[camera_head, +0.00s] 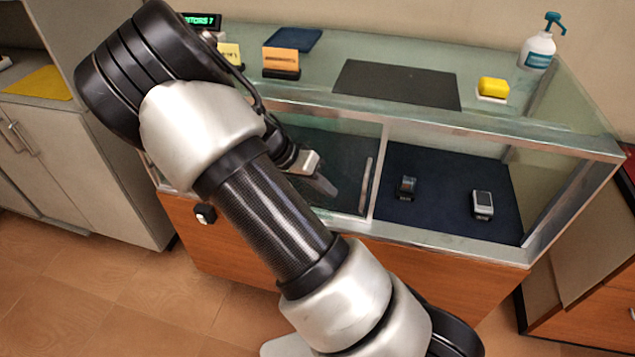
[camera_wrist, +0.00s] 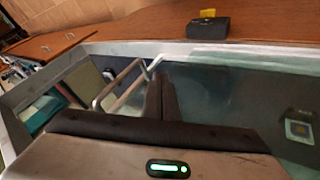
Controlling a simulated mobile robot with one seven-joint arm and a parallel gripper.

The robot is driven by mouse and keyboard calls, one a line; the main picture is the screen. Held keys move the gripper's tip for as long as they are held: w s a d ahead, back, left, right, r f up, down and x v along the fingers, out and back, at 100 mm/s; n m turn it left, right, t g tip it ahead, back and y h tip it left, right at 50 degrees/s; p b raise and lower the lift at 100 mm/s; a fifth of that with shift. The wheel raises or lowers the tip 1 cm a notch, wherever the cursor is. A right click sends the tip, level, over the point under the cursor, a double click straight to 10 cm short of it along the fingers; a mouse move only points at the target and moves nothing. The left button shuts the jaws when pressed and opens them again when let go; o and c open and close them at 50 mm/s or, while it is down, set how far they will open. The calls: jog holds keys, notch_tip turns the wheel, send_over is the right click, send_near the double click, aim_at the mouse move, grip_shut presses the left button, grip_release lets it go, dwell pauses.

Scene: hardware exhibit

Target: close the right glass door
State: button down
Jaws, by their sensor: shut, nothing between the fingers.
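The glass display case (camera_head: 470,125) has a metal frame and a front split by an upright post (camera_head: 378,175). Left of the post is a glass pane with an upright metal handle (camera_head: 366,186). Right of the post, the watches show clearly; I cannot make out a pane there. A pale bar, apparently a handle (camera_wrist: 118,88), also shows in the wrist view, left of my fingers. My gripper (camera_head: 328,187) is shut and empty at the case front, left of the handle. Its fingers (camera_wrist: 161,97) are together, apart from the bar. My arm hides part of the case's left side.
Two watches (camera_head: 406,187) (camera_head: 482,204) lie on a dark blue mat (camera_head: 440,214) inside. A pump bottle (camera_head: 538,50), yellow block (camera_head: 493,87) and dark mat (camera_head: 398,84) rest on top. A black box (camera_head: 205,213) sticks out from the wooden front. Floor at left is clear.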

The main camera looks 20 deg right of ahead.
jog(key=s+d+f, duration=0.2)
jog(key=s+d, duration=0.1)
jog(key=d, duration=0.1)
jog(key=shift+d+f+b, duration=0.25)
jog(key=shift+d+b, duration=0.1)
jog(key=shift+b, duration=0.05)
